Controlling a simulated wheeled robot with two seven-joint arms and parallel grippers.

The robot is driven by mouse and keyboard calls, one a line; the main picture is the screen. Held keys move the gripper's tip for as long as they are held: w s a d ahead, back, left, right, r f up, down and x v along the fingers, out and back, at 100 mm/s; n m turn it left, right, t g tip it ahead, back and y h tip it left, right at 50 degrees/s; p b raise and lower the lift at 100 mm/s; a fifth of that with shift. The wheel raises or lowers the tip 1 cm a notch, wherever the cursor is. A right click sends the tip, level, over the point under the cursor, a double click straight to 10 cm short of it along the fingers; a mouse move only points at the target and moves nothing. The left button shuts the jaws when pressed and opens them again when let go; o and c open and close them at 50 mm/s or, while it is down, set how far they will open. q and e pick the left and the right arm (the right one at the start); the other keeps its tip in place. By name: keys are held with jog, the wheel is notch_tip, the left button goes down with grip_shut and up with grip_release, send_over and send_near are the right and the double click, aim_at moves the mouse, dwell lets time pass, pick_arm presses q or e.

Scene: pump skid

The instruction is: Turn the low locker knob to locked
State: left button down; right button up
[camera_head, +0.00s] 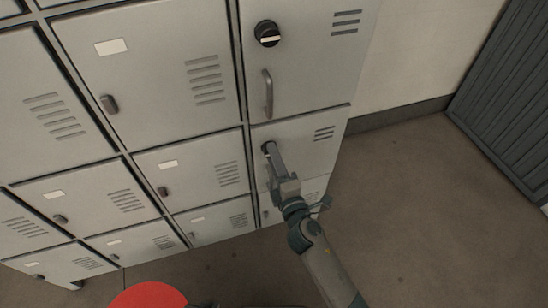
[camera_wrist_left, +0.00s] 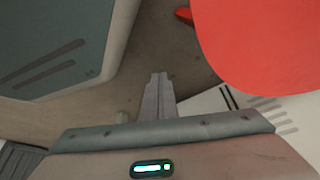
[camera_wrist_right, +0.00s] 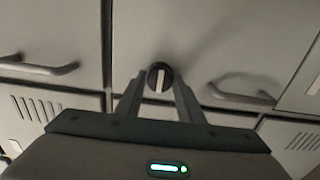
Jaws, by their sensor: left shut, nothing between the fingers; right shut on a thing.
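The low locker knob (camera_wrist_right: 160,78) is a black disc with a pale bar, which stands close to upright in the right wrist view. My right gripper (camera_wrist_right: 160,88) is shut on it, one finger on each side. In the head view my right gripper (camera_head: 269,151) reaches the low locker door (camera_head: 300,142) and mostly hides the knob. Locked or unlocked marks cannot be made out. My left gripper (camera_wrist_left: 158,80) is shut and empty above the floor, away from the knob; it is not seen in the head view.
A higher door carries another black knob (camera_head: 267,34) with a pale bar and a bar handle (camera_head: 268,92). Bar handles (camera_wrist_right: 240,97) also flank the low knob in the right wrist view. Grey lockers fill the left. Open floor (camera_head: 430,215) lies to the right, before a dark slatted panel (camera_head: 510,100).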

pick_arm(q)
jog(key=shift+w+d, duration=0.1)
pick_arm(e)
jog(key=o, duration=1.1)
jog(key=shift+c, duration=0.2)
pick_arm(q)
jog(key=shift+w+d+r, duration=0.1)
jog(key=shift+d+r, duration=0.05)
jog(key=shift+d, duration=0.05)
pick_arm(e)
jog(key=shift+s, duration=0.15)
pick_arm(q)
jog(key=shift+s+a+r+g+b, duration=0.1)
jog(key=shift+s+a+g+b, duration=0.45)
jog(key=shift+b, duration=0.3)
jog(key=shift+s+a+r+g+b, duration=0.1)
jog(key=shift+s+a+g+b, duration=0.25)
jog(key=shift+a+b, duration=0.35)
pick_arm(e)
jog(key=v, duration=1.7)
pick_arm(q)
jog(key=shift+w+d, duration=0.1)
